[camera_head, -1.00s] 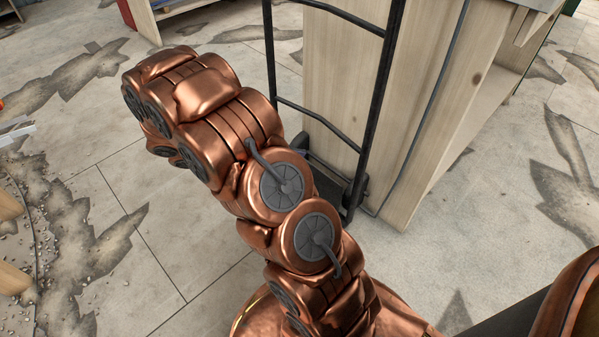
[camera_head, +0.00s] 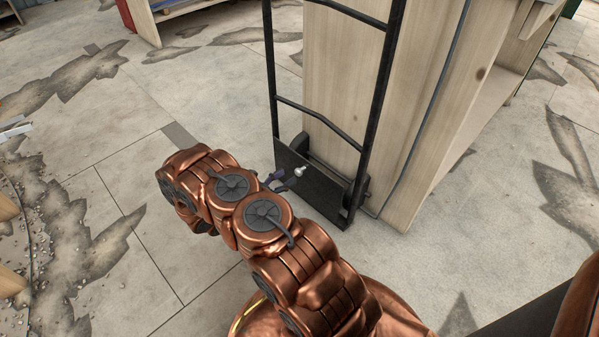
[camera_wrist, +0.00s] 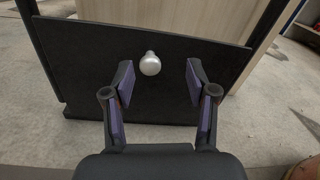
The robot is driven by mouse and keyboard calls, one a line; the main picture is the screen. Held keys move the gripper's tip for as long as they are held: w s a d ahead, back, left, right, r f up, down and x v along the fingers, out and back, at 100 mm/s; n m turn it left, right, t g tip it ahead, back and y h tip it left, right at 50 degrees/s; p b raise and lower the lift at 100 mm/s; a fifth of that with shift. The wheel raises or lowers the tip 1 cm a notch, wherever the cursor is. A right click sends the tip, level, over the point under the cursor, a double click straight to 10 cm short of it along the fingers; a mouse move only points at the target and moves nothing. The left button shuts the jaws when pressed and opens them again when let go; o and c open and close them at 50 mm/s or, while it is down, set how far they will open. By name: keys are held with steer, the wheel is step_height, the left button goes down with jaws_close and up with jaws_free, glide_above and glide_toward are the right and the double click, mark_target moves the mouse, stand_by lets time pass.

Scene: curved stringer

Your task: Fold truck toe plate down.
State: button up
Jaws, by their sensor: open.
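The black hand truck (camera_head: 271,62) stands upright against a pale wooden cabinet. Its dark toe plate (camera_head: 325,196) is folded up, nearly upright against the foot of the frame; it fills the middle of the wrist view (camera_wrist: 85,55). A silver round knob (camera_head: 299,171) sticks out from the plate, and it shows near the plate's top edge in the wrist view (camera_wrist: 150,65). My gripper (camera_head: 280,180) is open in front of the plate. In the wrist view its purple-padded fingers (camera_wrist: 159,75) are spread, with the knob between the tips, closer to the left one. No contact is visible.
The wooden cabinet (camera_head: 440,110) rises right behind the truck. A black wheel (camera_head: 301,147) sits beside the plate. The cracked tile floor (camera_head: 120,180) in front and to the left is mostly clear.

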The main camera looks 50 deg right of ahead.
mark_target(296, 173)
steer(key=shift+n+t, duration=0.4)
steer(key=shift+n, duration=0.2)
steer(key=d+f+b, duration=0.1)
steer(key=d, duration=0.1)
steer(key=d+f+b, duration=0.1)
steer(key=d, duration=0.1)
steer(key=d+f, duration=0.1)
steer(key=d, duration=0.1)
steer(key=shift+w+d+b, duration=0.2)
steer(key=shift+b, duration=0.2)
steer(key=shift+d+r, duration=0.2)
steer(key=shift+d, duration=0.5)
jaws_close()
